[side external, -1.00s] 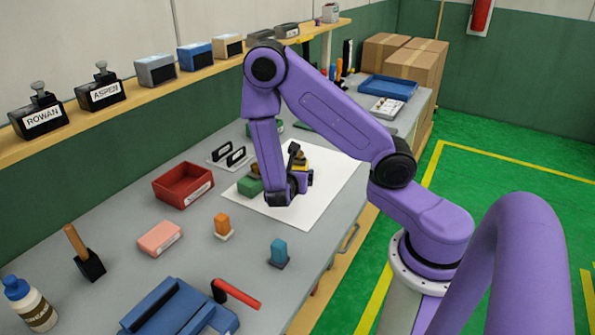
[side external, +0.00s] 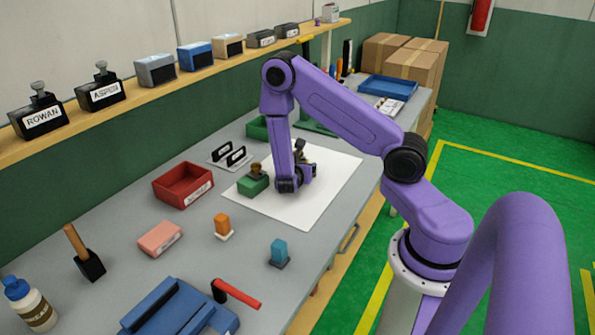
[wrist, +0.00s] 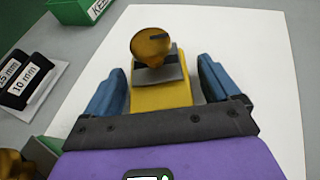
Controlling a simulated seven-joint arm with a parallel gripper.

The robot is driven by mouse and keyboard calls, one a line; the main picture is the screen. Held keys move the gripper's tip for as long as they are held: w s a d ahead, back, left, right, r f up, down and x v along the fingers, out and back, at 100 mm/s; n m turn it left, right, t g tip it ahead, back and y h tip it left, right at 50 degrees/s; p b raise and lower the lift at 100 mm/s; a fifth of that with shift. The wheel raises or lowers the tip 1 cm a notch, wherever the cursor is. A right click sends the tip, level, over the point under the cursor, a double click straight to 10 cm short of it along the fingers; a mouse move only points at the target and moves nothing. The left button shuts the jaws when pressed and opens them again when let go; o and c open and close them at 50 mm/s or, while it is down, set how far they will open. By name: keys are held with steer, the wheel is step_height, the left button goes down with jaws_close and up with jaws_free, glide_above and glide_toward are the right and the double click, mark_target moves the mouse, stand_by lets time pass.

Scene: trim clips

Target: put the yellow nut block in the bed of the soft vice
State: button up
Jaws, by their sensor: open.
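The yellow nut block (wrist: 160,97) with a brass knob on top lies on the white sheet in the wrist view. My gripper (wrist: 158,84) is open, with one blue-grey finger on each side of the block. I cannot tell whether the fingers touch it. In the side view my gripper (side external: 292,184) is low over the sheet and hides most of the yellow block. A blue vice (side external: 170,308) with a red handle (side external: 238,294), apparently the soft vice, is at the near end of the bench, partly cut off by the frame.
A green block (side external: 253,185) with a brass knob stands left of my gripper. A black-labelled size stand (side external: 229,157), red bin (side external: 183,185), pink block (side external: 160,238), orange block (side external: 222,223) and teal block (side external: 279,251) are on the bench. The white sheet (side external: 325,190) is clear to the right.

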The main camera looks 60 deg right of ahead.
steer(key=c, duration=1.3)
steer(key=shift+r, duration=0.15)
steer(key=shift+r, duration=0.4)
steer(key=shift+s+a+r, duration=3.15)
steer(key=shift+s+r, duration=2.8)
steer(key=shift+s, duration=0.15)
steer(key=w+a+r+n+t+y, duration=0.2)
steer(key=w+a+n+y, duration=0.1)
steer(key=w+a, duration=0.1)
steer(key=w+a+r+n+t+y, duration=0.2)
steer(key=w+a+n+t, duration=0.1)
steer(key=w+a, duration=0.2)
steer(key=w+a+r+n+t+y, duration=0.2)
steer(key=w+a+n+y, duration=0.1)
steer(key=w+a+n, duration=0.1)
steer(key=shift+w+a+t+y, duration=0.15)
steer(key=shift+w+a, duration=0.1)
steer(key=shift+a, duration=0.35)
steer(key=shift+w+a+t+y, duration=0.15)
steer(key=shift+w+a, duration=0.1)
steer(key=shift+a, duration=0.3)
